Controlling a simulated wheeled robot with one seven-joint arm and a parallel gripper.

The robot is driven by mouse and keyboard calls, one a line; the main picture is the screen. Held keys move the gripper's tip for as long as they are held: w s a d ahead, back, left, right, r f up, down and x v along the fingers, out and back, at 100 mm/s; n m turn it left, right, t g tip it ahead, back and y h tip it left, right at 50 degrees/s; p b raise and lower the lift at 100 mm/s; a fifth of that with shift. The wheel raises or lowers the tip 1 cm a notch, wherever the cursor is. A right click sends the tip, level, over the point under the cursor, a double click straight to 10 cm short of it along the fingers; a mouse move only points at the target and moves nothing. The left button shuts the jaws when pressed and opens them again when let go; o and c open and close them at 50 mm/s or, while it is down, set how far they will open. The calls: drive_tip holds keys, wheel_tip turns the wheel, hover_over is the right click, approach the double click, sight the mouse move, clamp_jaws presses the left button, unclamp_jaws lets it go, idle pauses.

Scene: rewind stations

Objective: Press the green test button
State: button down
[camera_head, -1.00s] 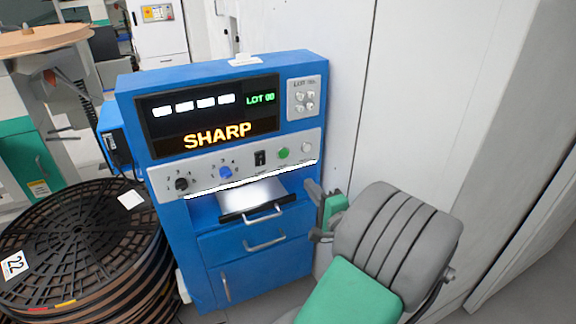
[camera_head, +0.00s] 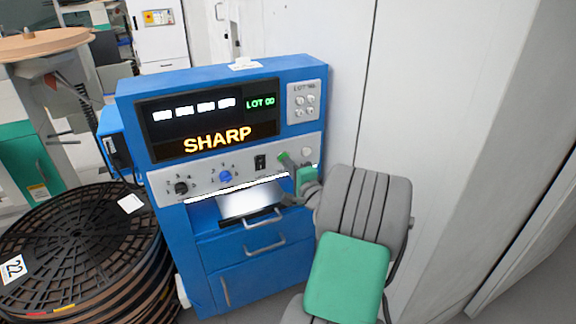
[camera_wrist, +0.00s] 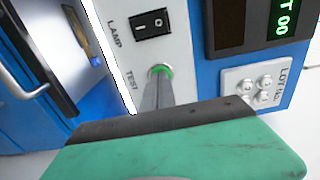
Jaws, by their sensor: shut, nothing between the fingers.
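The green test button (camera_wrist: 160,68) is on the grey control panel beside the word TEST. It also shows in the head view (camera_head: 282,156), partly covered by my fingers. My gripper (camera_wrist: 157,84) is shut and empty, and its fingertips point at the button and overlap its lower part in the wrist view. In the head view my gripper (camera_head: 290,164) is at the panel's right part, in front of the button. I cannot tell whether the tips touch the button or are just short of it.
A black lamp switch (camera_wrist: 152,22) sits beside the button. A blue knob (camera_head: 226,176) and a black knob (camera_head: 181,188) are further left. The lit display (camera_head: 208,122) reads SHARP and LOT 00. A drawer handle (camera_head: 263,220) sticks out below. Stacked black reels (camera_head: 75,240) stand left.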

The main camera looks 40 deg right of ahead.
drive_tip(key=shift+w, duration=0.15)
drive_tip(key=shift+w+d+r, duration=0.25)
drive_tip(key=shift+w+r, duration=0.05)
drive_tip(key=shift+w, duration=0.25)
drive_tip(key=v, duration=1.4)
drive_tip(key=shift+f, duration=0.25)
drive_tip(key=shift+s, duration=0.1)
drive_tip(key=shift+a, duration=0.1)
